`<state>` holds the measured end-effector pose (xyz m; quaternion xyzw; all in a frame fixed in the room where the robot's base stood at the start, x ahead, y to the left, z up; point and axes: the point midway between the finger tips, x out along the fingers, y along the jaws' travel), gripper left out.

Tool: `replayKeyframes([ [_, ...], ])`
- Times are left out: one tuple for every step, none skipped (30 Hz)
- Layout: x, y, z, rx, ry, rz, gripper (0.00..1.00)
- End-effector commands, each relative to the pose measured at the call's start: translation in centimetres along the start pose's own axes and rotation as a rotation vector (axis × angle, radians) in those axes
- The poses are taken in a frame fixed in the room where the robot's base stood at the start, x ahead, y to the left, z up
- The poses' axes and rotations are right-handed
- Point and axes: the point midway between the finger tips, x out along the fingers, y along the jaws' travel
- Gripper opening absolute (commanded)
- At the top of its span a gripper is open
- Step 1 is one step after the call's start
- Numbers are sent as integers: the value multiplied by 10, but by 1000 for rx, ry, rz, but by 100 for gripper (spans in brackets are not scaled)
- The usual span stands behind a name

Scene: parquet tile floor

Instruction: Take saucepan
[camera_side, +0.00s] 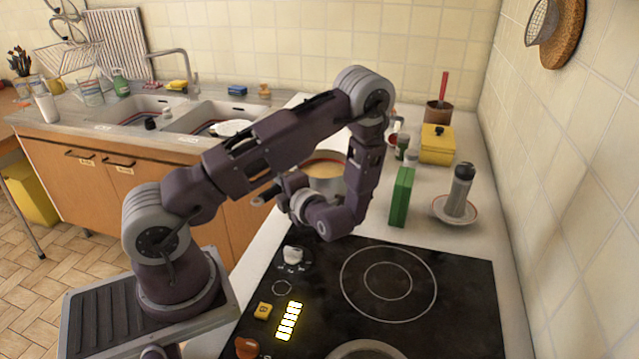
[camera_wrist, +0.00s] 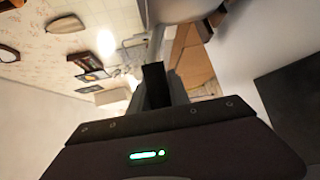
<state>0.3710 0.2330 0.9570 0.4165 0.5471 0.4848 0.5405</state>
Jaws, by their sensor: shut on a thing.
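The saucepan (camera_side: 326,168) is on the far side of my arm in the side view, at the left part of the counter beyond the stove. Its round rim and tan inside show; my arm hides part of it. My gripper (camera_side: 280,190) is at its left side, with a dark handle end sticking out past the fingers. In the wrist view my gripper (camera_wrist: 158,85) is shut on the black handle. A grey rounded part of the saucepan (camera_wrist: 185,8) shows at the top edge. I cannot tell whether its base touches the counter.
A green box (camera_side: 402,197), a yellow tin (camera_side: 437,145) and a grey shaker (camera_side: 460,188) on a saucer (camera_side: 440,213) stand to the right. The sink (camera_side: 150,110) is at the back left.

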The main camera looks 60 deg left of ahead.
Motion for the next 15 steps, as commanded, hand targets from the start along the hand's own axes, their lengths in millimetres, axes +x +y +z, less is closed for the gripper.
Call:
replayKeyframes([
  [0,0,0,0,0,0,0],
  [0,0,0,0,0,1,0],
  [0,0,0,0,0,1,0],
  [0,0,0,0,0,1,0],
  [0,2,0,-5,0,6,0],
  [0,2,0,-5,0,6,0],
  [0,2,0,-5,0,5,0],
  [0,2,0,-5,0,5,0],
  [0,2,0,-5,0,5,0],
  [0,2,0,-5,0,5,0],
  [0,2,0,-5,0,5,0],
  [0,4,1,-5,0,5,0],
  [0,5,1,-6,0,5,0],
  [-1,8,1,-6,0,5,0],
  [-2,12,1,-8,-1,5,0],
])
